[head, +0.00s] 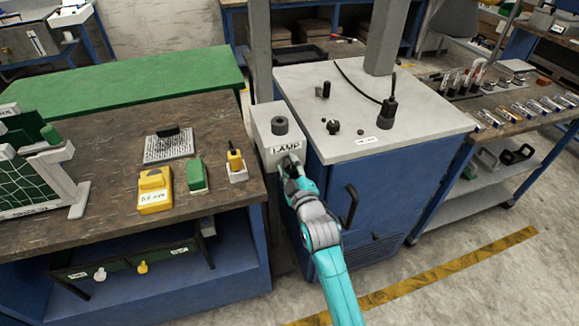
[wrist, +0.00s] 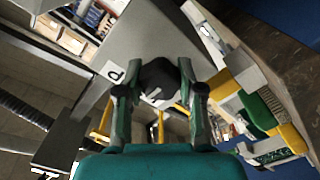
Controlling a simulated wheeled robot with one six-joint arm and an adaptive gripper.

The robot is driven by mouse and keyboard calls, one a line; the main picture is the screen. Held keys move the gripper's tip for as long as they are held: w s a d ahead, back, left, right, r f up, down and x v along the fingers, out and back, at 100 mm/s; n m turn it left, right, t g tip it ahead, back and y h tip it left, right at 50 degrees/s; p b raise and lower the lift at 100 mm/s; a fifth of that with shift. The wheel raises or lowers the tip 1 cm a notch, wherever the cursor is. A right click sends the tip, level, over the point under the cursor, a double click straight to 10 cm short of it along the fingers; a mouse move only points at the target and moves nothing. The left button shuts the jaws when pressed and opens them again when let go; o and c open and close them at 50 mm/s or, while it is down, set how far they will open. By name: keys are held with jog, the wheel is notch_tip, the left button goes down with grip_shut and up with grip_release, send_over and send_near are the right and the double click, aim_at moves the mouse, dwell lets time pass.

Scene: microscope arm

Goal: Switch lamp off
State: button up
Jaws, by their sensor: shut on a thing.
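The lamp box (head: 264,122) is a light grey block with a "LAMP" label (head: 287,147) on its front and a dark round cap (head: 281,125) on top. In the wrist view the grey box (wrist: 165,32) fills the upper middle, with part of a white label (wrist: 115,72). My gripper (head: 290,165) is at the box's front, just below the label. In the wrist view my gripper (wrist: 160,95) has its two fingers on either side of a dark knob (wrist: 158,76) with a white mark, shut on it. The head view hides the knob behind my gripper.
Left is a brown workbench (head: 105,105) with a yellow box (head: 154,190), a green block (head: 197,176) and a small yellow-handled item (head: 236,160). Right is a blue cabinet (head: 385,185) with a grey top (head: 420,125). Open floor lies in front right.

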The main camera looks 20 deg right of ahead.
dwell(0.5)
jog(key=o, duration=1.1)
jog(key=shift+o, duration=0.2)
jog(key=shift+s, duration=0.15)
jog(key=s, duration=1.1)
jog(key=shift+s, duration=0.35)
jog(key=shift+f, duration=0.1)
jog(key=s+f+m+g, duration=0.1)
jog(key=s+f+m, duration=0.25)
jog(key=s, duration=1.25)
jog(key=s+f+m+g, duration=0.1)
jog(key=s+f+m, duration=0.3)
jog(key=s, duration=1.2)
jog(key=s+r+m+g, duration=0.1)
jog(key=s+r, duration=0.1)
jog(key=s, duration=0.8)
